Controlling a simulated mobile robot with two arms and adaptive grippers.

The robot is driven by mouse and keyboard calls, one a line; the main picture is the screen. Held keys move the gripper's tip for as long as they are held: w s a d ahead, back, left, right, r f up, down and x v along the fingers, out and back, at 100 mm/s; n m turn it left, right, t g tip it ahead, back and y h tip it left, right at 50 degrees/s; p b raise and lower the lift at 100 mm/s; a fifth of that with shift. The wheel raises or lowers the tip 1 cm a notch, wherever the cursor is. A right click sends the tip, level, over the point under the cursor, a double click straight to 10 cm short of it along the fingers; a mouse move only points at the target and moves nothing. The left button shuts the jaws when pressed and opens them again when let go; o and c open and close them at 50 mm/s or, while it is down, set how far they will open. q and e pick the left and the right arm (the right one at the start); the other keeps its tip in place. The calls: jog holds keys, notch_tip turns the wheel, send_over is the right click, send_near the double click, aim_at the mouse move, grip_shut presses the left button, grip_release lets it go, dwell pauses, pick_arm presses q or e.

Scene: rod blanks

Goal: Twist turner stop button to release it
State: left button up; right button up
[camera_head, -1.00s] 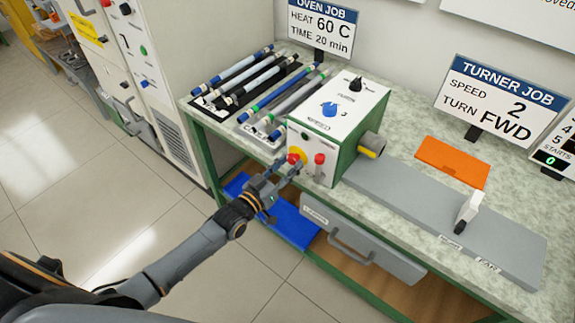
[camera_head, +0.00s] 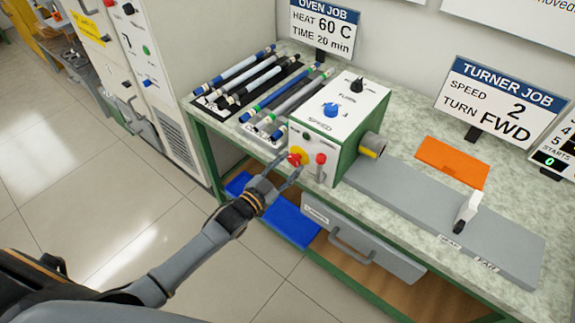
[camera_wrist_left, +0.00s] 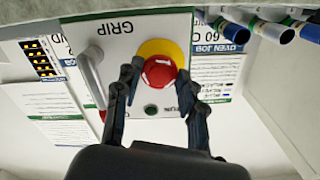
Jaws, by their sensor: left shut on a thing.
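The red stop button (camera_head: 294,159) with its yellow surround (camera_head: 302,152) is on the front face of the white and green turner box (camera_head: 338,115). In the left wrist view the button (camera_wrist_left: 159,72) sits between the two dark fingers. My left gripper (camera_head: 287,168) reaches it from the front left and is shut on it, one finger at each side (camera_wrist_left: 159,80). The fingers partly cover the yellow surround. My right gripper is not in view.
A red-tipped control (camera_head: 320,159) is close on the button's right. Rods (camera_head: 270,95) lie on racks at the box's left. A grey drawer (camera_head: 362,247) and blue tray (camera_head: 285,218) are below. An orange mat (camera_head: 452,160) lies at the right.

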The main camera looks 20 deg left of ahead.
pick_arm(q)
jog(key=shift+o, duration=0.2)
jog(key=shift+w+r+m, duration=0.1)
jog(key=shift+r+m, duration=0.15)
jog(key=shift+m, duration=0.35)
jog(key=shift+w+r, duration=0.1)
jog(key=o, duration=0.9)
jog(key=shift+d, duration=0.1)
jog(key=shift+c, duration=0.2)
jog(key=shift+o, duration=1.4)
jog(key=shift+w, duration=0.1)
jog(key=shift+d+f, duration=0.1)
jog(key=shift+f, duration=0.15)
jog(key=shift+s+a+f, duration=0.1)
jog(key=shift+s+a, duration=0.15)
jog(key=shift+s, duration=0.3)
jog(key=v, duration=1)
jog(key=shift+s, duration=0.4)
jog(key=shift+a, duration=0.15)
